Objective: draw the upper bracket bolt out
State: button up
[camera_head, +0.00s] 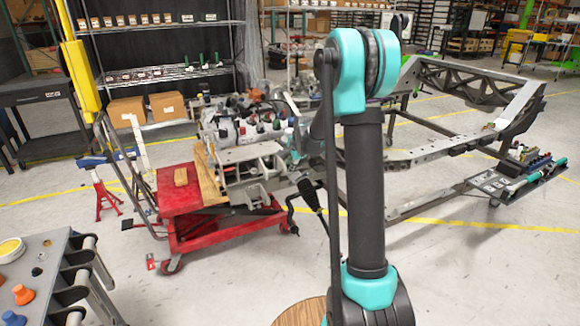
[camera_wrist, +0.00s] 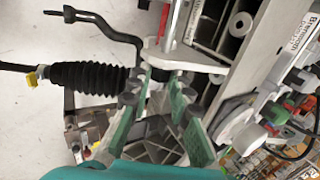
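My gripper (camera_wrist: 161,77) has its two green-padded fingers apart at the tips, just under a pale bracket plate (camera_wrist: 190,58) in the wrist view. A dark round part (camera_wrist: 159,76), perhaps the bolt's head, shows between or just beyond the tips. I cannot tell whether the fingers touch it. A silver rod (camera_wrist: 172,22) stands on the plate's far side; I cannot tell if it belongs to the bolt. In the head view, my arm hides the gripper and the bolt. The chassis frame (camera_head: 430,155) stands behind the arm.
A black ribbed boot (camera_wrist: 90,78) and a bent dark arm (camera_wrist: 95,20) lie left of the fingers. Engine parts (camera_wrist: 290,105) crowd the right. A red cart (camera_head: 190,200) stands left of my arm, a tool cart (camera_head: 45,265) at lower left. Floor at lower right is clear.

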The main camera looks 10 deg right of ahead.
grip_shut()
jog(key=shift+d, duration=0.1)
jog(key=w+d, duration=0.1)
jog(key=d, duration=0.4)
jog(key=w+d, duration=0.1)
jog(key=d, duration=0.2)
jog(key=shift+w, duration=0.3)
jog(key=o, duration=0.6)
grip_release()
jog(key=shift+o, duration=0.7)
jog(key=v, duration=1.2)
